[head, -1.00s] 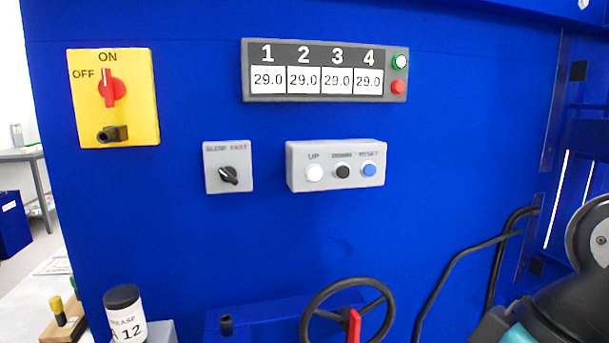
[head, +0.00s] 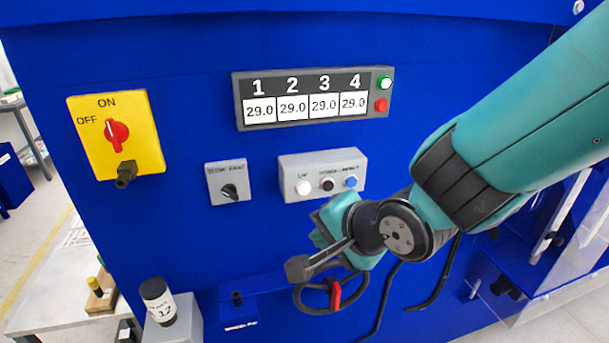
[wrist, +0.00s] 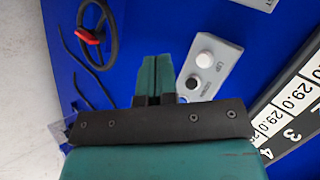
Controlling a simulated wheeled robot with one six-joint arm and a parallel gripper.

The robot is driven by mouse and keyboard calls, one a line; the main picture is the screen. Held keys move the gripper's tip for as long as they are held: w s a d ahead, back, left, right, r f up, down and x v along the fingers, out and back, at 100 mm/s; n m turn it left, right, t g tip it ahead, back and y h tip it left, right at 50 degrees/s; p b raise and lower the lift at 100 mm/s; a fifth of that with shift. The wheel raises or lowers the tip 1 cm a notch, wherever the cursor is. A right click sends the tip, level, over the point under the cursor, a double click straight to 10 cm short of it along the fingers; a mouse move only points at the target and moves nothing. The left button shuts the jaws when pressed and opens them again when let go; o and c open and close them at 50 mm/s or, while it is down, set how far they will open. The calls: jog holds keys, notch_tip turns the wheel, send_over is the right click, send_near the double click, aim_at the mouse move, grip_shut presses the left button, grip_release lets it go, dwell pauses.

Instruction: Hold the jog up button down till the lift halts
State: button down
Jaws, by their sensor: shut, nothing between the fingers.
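The grey button box (head: 290,168) is on the blue panel, with a white UP button (head: 304,188), a black DOWN button (head: 327,184) and a blue RESET button (head: 351,181). My gripper (head: 318,232) is just below this box in the head view, apart from the UP button. In the wrist view its teal fingers (wrist: 155,62) are together and empty, with the white UP button (wrist: 205,60) to their right. The display (head: 300,84) reads 29.0 in all four fields.
A yellow ON/OFF switch (head: 144,163) and a SLOW/FAST selector (head: 229,190) are to the left of the box. A handwheel (head: 302,304) is below my gripper. A grease jar (head: 158,300) stands at lower left. Dark cables hang at lower right.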

aim_at(304, 190)
jog(key=w+a+p, duration=0.1)
jog(key=w+a, duration=0.1)
jog(key=w, duration=0.6)
jog(key=shift+w+a, duration=0.2)
jog(key=shift+w, duration=0.05)
dwell(2.1)
jog(key=shift+w+a, duration=0.15)
jog(key=shift+w, duration=0.25)
jog(key=shift+w+a, duration=0.1)
jog(key=shift+w, duration=0.3)
dwell(4.0)
